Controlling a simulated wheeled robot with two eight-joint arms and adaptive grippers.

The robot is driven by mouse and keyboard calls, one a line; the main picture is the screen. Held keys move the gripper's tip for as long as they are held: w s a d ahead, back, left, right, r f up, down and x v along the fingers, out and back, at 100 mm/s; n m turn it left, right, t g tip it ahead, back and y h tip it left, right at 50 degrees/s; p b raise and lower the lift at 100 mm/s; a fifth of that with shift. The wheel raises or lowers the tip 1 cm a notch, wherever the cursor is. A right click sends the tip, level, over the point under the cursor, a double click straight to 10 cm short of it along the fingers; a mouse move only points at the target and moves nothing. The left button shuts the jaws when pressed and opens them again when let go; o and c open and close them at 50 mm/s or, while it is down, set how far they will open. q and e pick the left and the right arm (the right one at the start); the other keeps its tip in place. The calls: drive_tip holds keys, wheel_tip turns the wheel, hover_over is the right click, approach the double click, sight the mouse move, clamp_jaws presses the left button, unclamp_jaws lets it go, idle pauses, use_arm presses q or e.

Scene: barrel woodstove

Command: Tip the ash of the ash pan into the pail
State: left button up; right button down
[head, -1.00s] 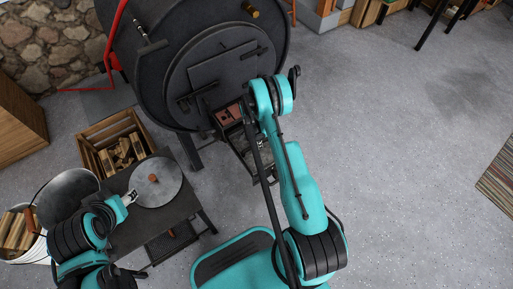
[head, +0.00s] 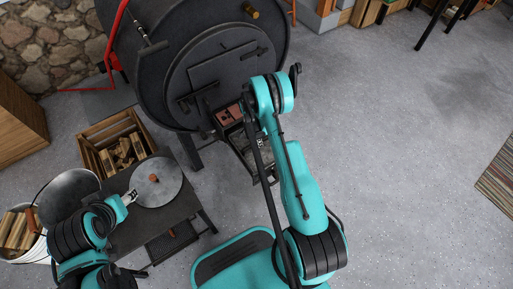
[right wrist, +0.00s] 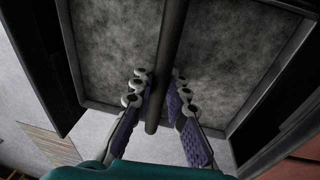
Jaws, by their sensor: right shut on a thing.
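The ash pan (head: 243,147) juts out from the foot of the barrel stove and is partly hidden by my right arm. In the right wrist view, grey ash (right wrist: 235,50) lies in the pan, and a dark bar, the pan's handle (right wrist: 168,60), runs between my fingers. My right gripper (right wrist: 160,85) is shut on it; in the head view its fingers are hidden. A pale metal pail (head: 70,188) stands at the far left, partly behind my left arm. My left gripper (head: 130,197) is beside a round grey lid (head: 157,182); its jaws are too small to read.
The black barrel stove (head: 205,45) stands behind the pan. The lid lies on a low dark table (head: 135,235). A wooden crate of kindling (head: 112,130) stands beyond it. Split wood (head: 18,230) shows at the left edge. The floor at right (head: 400,140) is clear.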

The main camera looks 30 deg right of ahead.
drive_tip(key=shift+r, duration=0.35)
idle(0.3)
drive_tip(key=shift+r+p, duration=1.05)
drive_tip(key=shift+r, duration=1.25)
drive_tip(key=shift+r, duration=0.1)
drive_tip(key=shift+r+p, duration=0.45)
drive_tip(key=shift+r, duration=1)
wheel_tip(320, 180, up, 9)
drive_tip(key=p, duration=0.4)
